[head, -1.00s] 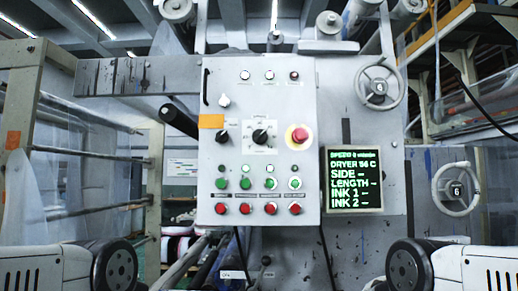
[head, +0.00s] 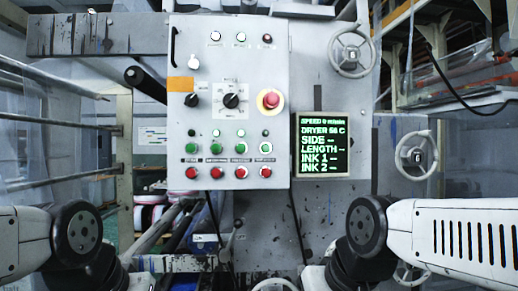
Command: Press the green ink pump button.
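The grey control panel (head: 229,60) faces me in the upper middle of the head view. Several green buttons stand in a row low on it: the far left one (head: 191,148), two middle ones (head: 216,148) (head: 241,148), and the far right one (head: 266,147), which has a pale ring. The small labels under them are too blurred to read, so I cannot tell which is the ink pump button. My arm links show at the lower left and lower right, apart from the panel. Neither gripper is in view.
Red buttons (head: 241,172) sit just below the green row. A red emergency stop (head: 270,99) and a dark selector knob (head: 231,101) are above. The display (head: 322,145) right of the panel shows ink lines. Handwheels (head: 351,50) (head: 416,155) stand at the right.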

